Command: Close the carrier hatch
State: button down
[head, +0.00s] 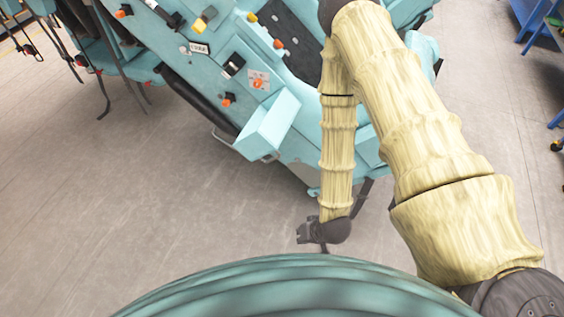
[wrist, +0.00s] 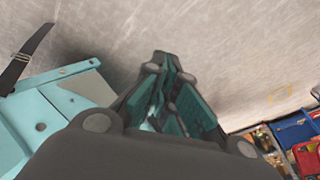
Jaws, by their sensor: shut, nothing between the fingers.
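The teal carrier (head: 215,75) fills the top middle of the head view, with knobs and labels on its panel. A pale teal box-shaped flap (head: 268,125) juts out from its near side, tilted outward; it looks like the hatch, standing open. My gripper (head: 303,236) hangs low over the floor, below and to the right of the flap and apart from it. In the wrist view my gripper (wrist: 167,65) is shut and empty, its fingers pointing over bare floor. A teal carrier part (wrist: 35,120) shows at the left there; which part, I cannot tell.
A dark tube (head: 198,100) runs along the carrier's lower edge, left of the flap. Grey floor (head: 110,210) is clear at the left. Blue racks (head: 535,25) stand at the far right. The wrist view shows red and yellow items (wrist: 300,150) at lower right.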

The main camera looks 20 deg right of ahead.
jog(key=w+a+f+m+t+y+b, duration=0.2)
jog(key=w+f+t+y+b, duration=0.15)
jog(key=w+b, duration=0.7)
jog(key=w+a+f+m+t+y+b, duration=0.1)
jog(key=w+f+m+t+y+b, duration=0.25)
jog(key=w+b, duration=0.7)
jog(key=w+d+r+n+y+b, duration=0.2)
jog(key=w+d+y+b, duration=0.1)
jog(key=d+y+b, duration=0.4)
jog(key=w+d+r+n+y+b, duration=0.3)
jog(key=d+y+b, duration=0.4)
jog(key=y+b, duration=0.1)
jog(key=w+a+r+b, duration=0.1)
jog(key=a+r+b, duration=0.1)
jog(key=a+r, duration=0.6)
jog(key=shift+a, duration=0.9)
jog(key=shift+a+r+m, duration=0.1)
jog(key=shift+a+m, duration=0.05)
jog(key=shift+m, duration=0.2)
